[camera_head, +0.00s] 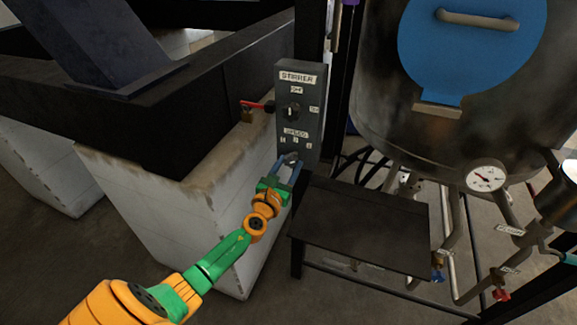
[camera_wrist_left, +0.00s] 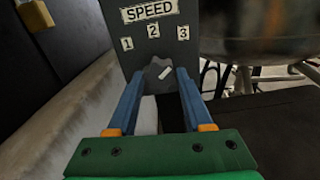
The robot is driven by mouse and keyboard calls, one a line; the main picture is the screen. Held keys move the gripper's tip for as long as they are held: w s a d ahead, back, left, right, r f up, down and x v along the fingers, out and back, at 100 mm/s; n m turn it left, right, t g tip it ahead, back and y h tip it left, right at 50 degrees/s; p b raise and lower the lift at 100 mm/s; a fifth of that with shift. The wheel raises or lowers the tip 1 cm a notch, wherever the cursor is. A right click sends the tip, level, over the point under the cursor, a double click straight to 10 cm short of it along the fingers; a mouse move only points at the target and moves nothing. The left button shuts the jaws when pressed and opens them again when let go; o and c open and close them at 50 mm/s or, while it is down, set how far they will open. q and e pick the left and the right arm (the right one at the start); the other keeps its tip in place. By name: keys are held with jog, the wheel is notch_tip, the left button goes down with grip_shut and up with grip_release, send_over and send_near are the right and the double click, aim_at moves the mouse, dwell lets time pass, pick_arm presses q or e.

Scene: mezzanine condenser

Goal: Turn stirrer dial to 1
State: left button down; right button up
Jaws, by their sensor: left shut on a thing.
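The dark grey stirrer box (camera_head: 299,88) stands upright left of the tank, with an upper switch (camera_head: 294,110) and a SPEED label lower down. In the left wrist view the dial (camera_wrist_left: 155,75) has a white pointer mark slanting up to the right, towards the 3 side. My left gripper (camera_head: 288,164) reaches it from below. Its blue fingers (camera_wrist_left: 160,75) are shut on the dial, one on each side. My right gripper is not in view.
A red lever with a padlock (camera_head: 247,115) sits left of the box. A dark table (camera_head: 365,220) stands right of my left arm. The steel tank (camera_head: 390,100) with a gauge (camera_head: 485,176) and pipes is at the right. A pale block wall (camera_head: 150,200) is on the left.

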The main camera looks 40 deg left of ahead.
pick_arm(q)
jog(key=shift+f, duration=0.1)
jog(key=n+b, duration=0.1)
jog(key=n, duration=0.3)
jog(key=shift+d+n, duration=0.1)
jog(key=shift+n, duration=0.3)
jog(key=n+b, duration=0.1)
jog(key=n, duration=0.9)
jog(key=shift+d, duration=0.1)
jog(key=n, duration=0.4)
jog(key=shift+r+n, duration=0.25)
jog(key=shift+n, duration=0.45)
jog(key=shift+c, duration=1.5)
grip_release()
jog(key=shift+w, duration=0.1)
